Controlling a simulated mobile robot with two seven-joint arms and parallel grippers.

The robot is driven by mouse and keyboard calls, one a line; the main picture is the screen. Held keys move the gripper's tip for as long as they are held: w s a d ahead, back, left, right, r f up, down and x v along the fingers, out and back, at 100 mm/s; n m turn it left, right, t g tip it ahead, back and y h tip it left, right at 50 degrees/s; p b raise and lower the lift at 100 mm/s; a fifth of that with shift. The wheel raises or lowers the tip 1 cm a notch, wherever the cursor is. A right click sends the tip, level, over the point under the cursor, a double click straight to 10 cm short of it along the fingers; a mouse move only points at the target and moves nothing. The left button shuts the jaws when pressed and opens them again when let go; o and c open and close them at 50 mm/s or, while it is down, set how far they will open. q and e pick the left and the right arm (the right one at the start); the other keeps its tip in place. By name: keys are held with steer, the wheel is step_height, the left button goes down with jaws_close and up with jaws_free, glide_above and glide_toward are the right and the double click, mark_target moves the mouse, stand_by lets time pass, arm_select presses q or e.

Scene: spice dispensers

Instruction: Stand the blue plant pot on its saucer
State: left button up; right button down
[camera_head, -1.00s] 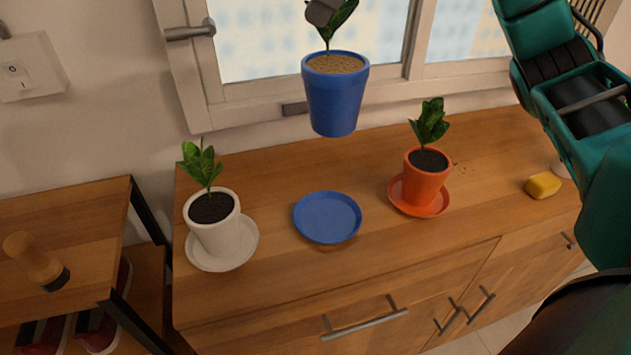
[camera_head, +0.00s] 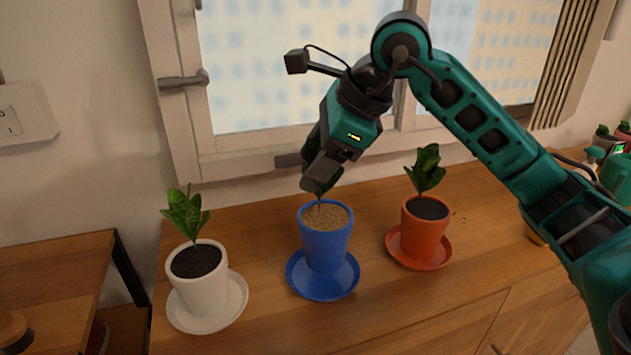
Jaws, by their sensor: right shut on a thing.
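The blue plant pot (camera_head: 326,246) is upright over its blue saucer (camera_head: 322,286), in the middle of the wooden cabinet top. Its base appears to be at the saucer, but I cannot tell for sure whether it touches. My right gripper (camera_head: 322,178) comes down from above and is shut on the plant in the blue pot. The gripper hides most of the leaves. My left gripper is not in view.
A white pot (camera_head: 198,282) with a plant stands on a white saucer to the left. An orange pot (camera_head: 424,236) on an orange saucer stands to the right. The window (camera_head: 240,150) is close behind. A wooden shelf (camera_head: 55,275) is at the left.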

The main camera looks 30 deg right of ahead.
step_height(320, 180, down, 3)
steer(key=shift+r+b, duration=0.2)
steer(key=shift+b, duration=0.1)
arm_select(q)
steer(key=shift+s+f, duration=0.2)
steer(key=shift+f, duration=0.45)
arm_select(e)
steer(key=shift+f, duration=0.1)
steer(key=shift+f, duration=0.2)
steer(key=shift+c, duration=1.6)
jaws_free()
steer(key=shift+r, duration=0.25)
arm_select(q)
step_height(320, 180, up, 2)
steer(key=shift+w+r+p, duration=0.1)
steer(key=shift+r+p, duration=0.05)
steer(key=shift+p, duration=0.9)
arm_select(e)
steer(key=v, duration=1.2)
